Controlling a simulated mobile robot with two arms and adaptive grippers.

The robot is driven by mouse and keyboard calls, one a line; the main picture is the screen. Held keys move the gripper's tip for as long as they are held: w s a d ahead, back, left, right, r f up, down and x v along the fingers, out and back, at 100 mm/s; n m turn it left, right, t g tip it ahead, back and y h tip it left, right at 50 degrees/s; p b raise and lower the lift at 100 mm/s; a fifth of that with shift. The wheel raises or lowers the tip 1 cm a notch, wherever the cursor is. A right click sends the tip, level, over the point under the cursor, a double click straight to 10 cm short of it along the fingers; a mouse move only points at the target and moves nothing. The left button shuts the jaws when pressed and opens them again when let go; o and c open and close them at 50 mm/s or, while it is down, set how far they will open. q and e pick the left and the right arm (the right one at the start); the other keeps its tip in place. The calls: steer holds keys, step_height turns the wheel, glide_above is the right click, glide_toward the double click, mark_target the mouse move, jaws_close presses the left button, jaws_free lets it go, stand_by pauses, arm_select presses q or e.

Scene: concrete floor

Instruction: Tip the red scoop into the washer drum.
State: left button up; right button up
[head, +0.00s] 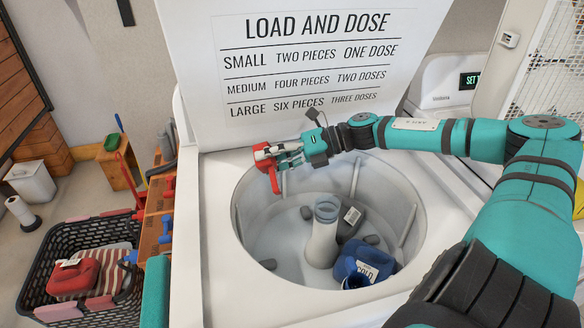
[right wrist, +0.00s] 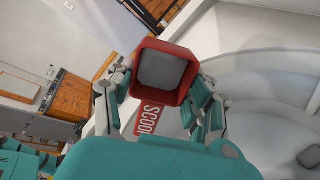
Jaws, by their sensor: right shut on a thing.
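The red scoop (head: 270,168) is in my right gripper (head: 283,153), over the back left rim of the washer drum (head: 286,232). In the right wrist view, the fingers of my right gripper (right wrist: 160,100) close on both sides of the scoop (right wrist: 178,50). The scoop's square mouth faces the camera, and its handle is marked SCOOP. Its inside looks grey; I cannot tell whether that is powder or the bare inside. The drum is open. A blue garment or bottle (head: 364,262) and a dark tagged item (head: 350,222) lie in it beside the pale central post (head: 323,235).
The raised lid (head: 300,100) with a dosing chart stands behind the drum. A dark basket (head: 35,270) with red and striped items stands on the floor at left. A wooden stand (head: 155,225) is beside the washer. Another machine (head: 440,80) is at back right.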

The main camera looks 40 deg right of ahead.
steer(key=s+d+t+y+p, duration=0.1)
steer(key=p, duration=0.3)
steer(key=shift+s+d+r, duration=0.1)
steer(key=shift+d+r, duration=0.05)
steer(key=shift+d, duration=0.05)
stand_by(0.8)
steer(key=shift+s+d+t+y+p, duration=0.2)
steer(key=shift+t+y+p, duration=0.25)
steer(key=shift+t+y, duration=0.2)
stand_by(0.4)
